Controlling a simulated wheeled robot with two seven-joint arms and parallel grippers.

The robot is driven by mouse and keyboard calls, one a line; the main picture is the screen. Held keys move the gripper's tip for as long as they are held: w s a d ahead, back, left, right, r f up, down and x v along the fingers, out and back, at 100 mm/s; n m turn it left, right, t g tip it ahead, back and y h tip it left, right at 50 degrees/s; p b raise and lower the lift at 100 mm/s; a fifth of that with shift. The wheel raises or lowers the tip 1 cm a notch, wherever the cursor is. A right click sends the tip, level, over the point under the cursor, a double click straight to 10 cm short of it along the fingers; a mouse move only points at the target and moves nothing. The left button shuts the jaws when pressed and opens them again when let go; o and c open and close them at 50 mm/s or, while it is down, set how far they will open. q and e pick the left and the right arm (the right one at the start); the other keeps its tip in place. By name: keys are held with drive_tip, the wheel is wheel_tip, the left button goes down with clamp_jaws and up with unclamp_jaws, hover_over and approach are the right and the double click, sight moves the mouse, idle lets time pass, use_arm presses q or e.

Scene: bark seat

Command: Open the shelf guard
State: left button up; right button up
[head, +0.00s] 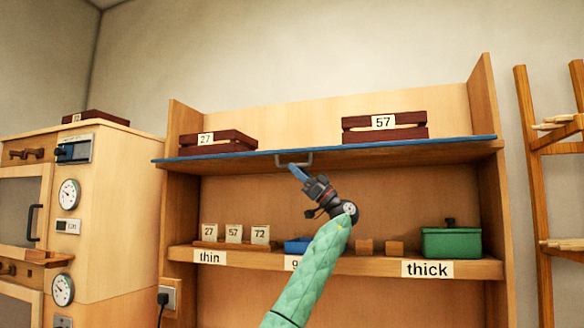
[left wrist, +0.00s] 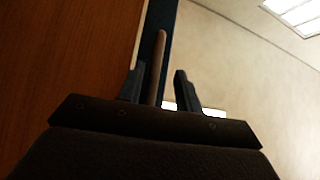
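The shelf guard is a long blue panel (head: 350,153) spanning the cabinet below the top crates. It shows nearly edge-on in the head view. Its grey bar handle (head: 309,161) hangs at its front near the middle. My left gripper (head: 298,171) is right at the handle, reaching up from below. In the left wrist view, a handle bar (left wrist: 158,65) stands between the two spread fingers (left wrist: 160,92), with gaps on both sides. The dark blue panel (left wrist: 171,22) shows behind it. I cannot tell whether a finger touches the bar. My right gripper is not in view.
Dark red crates labelled 27 (head: 218,142) and 57 (head: 385,128) sit above the panel. The lower shelf (head: 345,263) holds number cards (head: 233,233), wooden blocks (head: 395,248) and a green box (head: 452,243). A cabinet with gauges (head: 110,200) stands left, a wooden rack (head: 535,170) right.

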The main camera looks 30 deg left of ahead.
use_arm(q)
drive_tip(key=v, duration=0.4)
drive_tip(key=shift+f, duration=0.15)
drive_tip(key=shift+c, duration=0.2)
